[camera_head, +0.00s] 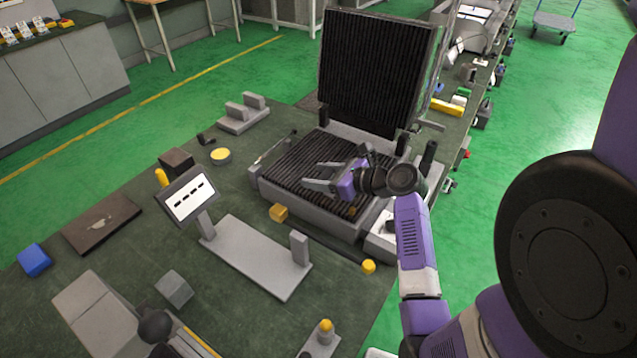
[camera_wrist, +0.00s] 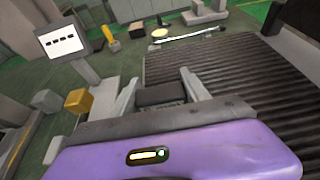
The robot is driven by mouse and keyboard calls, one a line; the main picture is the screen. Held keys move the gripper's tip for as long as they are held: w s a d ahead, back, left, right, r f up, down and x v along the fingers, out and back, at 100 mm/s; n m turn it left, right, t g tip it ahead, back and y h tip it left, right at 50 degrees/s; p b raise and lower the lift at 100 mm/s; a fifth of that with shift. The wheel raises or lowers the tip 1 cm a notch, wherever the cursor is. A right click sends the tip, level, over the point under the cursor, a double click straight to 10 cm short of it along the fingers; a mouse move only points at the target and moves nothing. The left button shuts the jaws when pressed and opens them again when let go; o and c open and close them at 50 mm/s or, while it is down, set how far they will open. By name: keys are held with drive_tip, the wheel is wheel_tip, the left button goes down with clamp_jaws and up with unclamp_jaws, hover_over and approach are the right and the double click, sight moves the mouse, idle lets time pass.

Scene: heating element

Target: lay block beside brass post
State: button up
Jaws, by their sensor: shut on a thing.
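My gripper (camera_head: 318,178) is over the ribbed lower plate (camera_head: 300,160) of the open heating unit, with its fingers pointing left. In the wrist view my gripper (camera_wrist: 160,92) is shut on a dark grey block (camera_wrist: 160,94), which sits between the two grey fingers. The block hardly stands out from the dark plate in the head view. A brass-coloured, squarish post (camera_head: 278,212) stands at the plate's near left corner. In the wrist view the brass post (camera_wrist: 78,102) is left of the fingers, apart from the block. Its lower part is not clear.
The ribbed lid (camera_head: 375,70) stands upright behind the plate. A small sign panel (camera_head: 188,197) and a grey bracket (camera_head: 258,258) are at left. A yellow knob (camera_head: 369,267) is at the near corner. A yellow disc (camera_head: 221,156) lies on the green bench top.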

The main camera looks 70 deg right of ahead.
drive_tip(key=shift+f, duration=1.3)
drive_tip(key=shift+f, duration=0.15)
drive_tip(key=o, duration=1.6)
drive_tip(key=shift+o, duration=0.2)
drive_tip(key=shift+r, duration=0.2)
drive_tip(key=v, duration=1.2)
drive_tip(key=shift+f, duration=0.1)
